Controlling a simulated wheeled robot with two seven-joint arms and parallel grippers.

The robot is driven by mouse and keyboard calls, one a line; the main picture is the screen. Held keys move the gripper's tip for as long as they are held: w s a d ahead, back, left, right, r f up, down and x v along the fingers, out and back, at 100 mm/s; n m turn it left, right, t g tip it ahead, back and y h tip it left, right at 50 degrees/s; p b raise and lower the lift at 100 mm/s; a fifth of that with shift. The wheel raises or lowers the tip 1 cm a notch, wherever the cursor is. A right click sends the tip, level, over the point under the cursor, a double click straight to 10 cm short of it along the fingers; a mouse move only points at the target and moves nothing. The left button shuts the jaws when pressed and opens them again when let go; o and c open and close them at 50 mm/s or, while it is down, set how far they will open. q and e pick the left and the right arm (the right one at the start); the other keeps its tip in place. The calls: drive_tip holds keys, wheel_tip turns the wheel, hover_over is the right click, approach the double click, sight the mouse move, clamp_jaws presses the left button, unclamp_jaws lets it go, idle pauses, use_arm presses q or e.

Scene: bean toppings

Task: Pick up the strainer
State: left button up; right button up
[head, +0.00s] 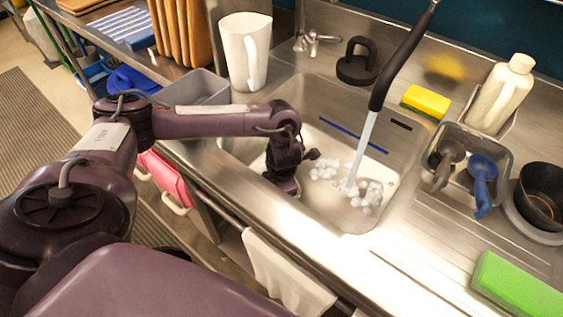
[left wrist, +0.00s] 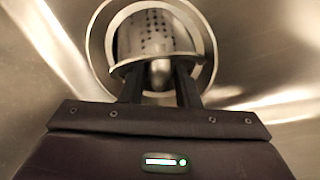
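The strainer (left wrist: 155,32) is a metal basket with small dark holes and a rim. In the left wrist view it shows within the round drain ring (left wrist: 206,50) of the sink. My left gripper (left wrist: 160,82) is at its near side, fingers apart, with a small rounded metal knob between them. I cannot tell whether the fingers touch it. In the head view my left gripper (head: 284,188) reaches down into the left part of the sink basin, and the strainer is hidden there. My right gripper is not in view.
The steel sink (head: 330,95) holds white foam (head: 368,192) under running water from a black hose (head: 398,62). A white jug (head: 245,55) and grey tray (head: 195,88) stand left. A yellow sponge (head: 427,102), utensil caddy (head: 468,142) and green sponge (head: 515,285) lie right.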

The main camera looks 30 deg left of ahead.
use_arm(q)
drive_tip(key=shift+a+f, duration=0.1)
drive_tip(key=shift+f, duration=0.5)
clamp_jaws()
